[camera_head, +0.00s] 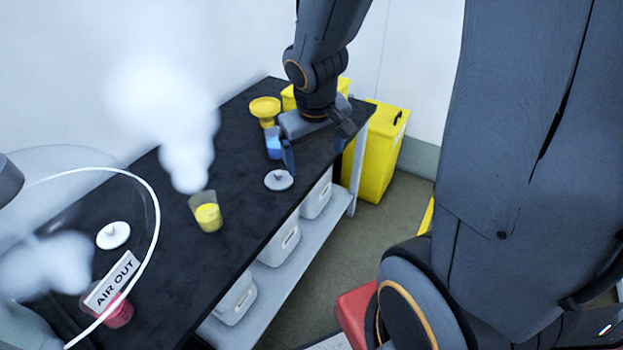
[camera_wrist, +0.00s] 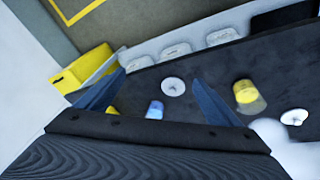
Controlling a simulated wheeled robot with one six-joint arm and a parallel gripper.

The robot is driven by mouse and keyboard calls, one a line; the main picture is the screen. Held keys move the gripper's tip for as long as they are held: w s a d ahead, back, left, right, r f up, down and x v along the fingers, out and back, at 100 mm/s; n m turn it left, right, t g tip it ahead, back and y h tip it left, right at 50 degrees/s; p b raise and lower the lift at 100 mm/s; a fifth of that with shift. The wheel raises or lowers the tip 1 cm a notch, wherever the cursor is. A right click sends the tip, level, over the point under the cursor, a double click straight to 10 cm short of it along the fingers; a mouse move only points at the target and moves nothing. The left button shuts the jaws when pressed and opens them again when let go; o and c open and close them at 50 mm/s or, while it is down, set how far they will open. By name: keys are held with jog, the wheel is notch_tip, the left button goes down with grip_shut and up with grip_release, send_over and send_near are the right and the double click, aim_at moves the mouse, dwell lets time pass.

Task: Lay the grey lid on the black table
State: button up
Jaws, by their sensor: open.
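A pale grey-white round lid with a small knob (camera_head: 279,180) lies flat on the black table (camera_head: 243,240), near its front edge. It also shows in the wrist view (camera_wrist: 174,87), between my fingers as pictured. A second similar lid (camera_head: 113,235) lies further left on the table and also shows in the wrist view (camera_wrist: 294,117). My gripper (camera_head: 318,152) is open and empty, above the table's far right end, near the first lid. Its two fingers spread wide in the wrist view (camera_wrist: 158,76).
A beaker with yellow liquid (camera_head: 208,216) gives off white vapour. A blue-liquid container (camera_head: 273,143) and a yellow funnel-topped vessel (camera_head: 265,110) stand close to my gripper. A red-liquid vessel (camera_head: 119,314) is behind the "AIR OUT" sign (camera_head: 111,281). Bare tabletop lies between the beaker and first lid.

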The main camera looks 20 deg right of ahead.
jog(key=s+a+m+g+y, duration=0.1)
jog(key=s+a, duration=0.3)
jog(key=s, duration=0.3)
jog(key=shift+s+g, duration=0.3)
